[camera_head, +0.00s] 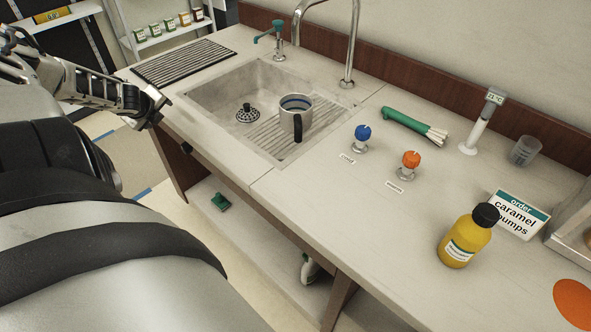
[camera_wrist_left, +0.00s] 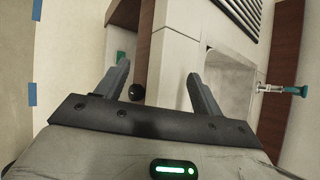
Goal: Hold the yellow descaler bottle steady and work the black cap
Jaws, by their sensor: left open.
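The yellow descaler bottle (camera_head: 464,240) stands upright on the right part of the counter in the head view. Its black cap (camera_head: 486,215) is on top. My left gripper (camera_head: 158,105) is at the left front edge of the counter, far from the bottle. In the left wrist view my left gripper (camera_wrist_left: 160,85) shows two fingers apart with nothing held between them. The bottle is not seen in that view. My right gripper is in neither view.
A sink (camera_head: 215,100) holds a steel mug (camera_head: 297,112). Blue (camera_head: 362,133) and orange (camera_head: 411,160) knobs stand mid-counter. A caramel pumps sign (camera_head: 518,216) stands close behind the bottle. The counter left of the bottle is clear.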

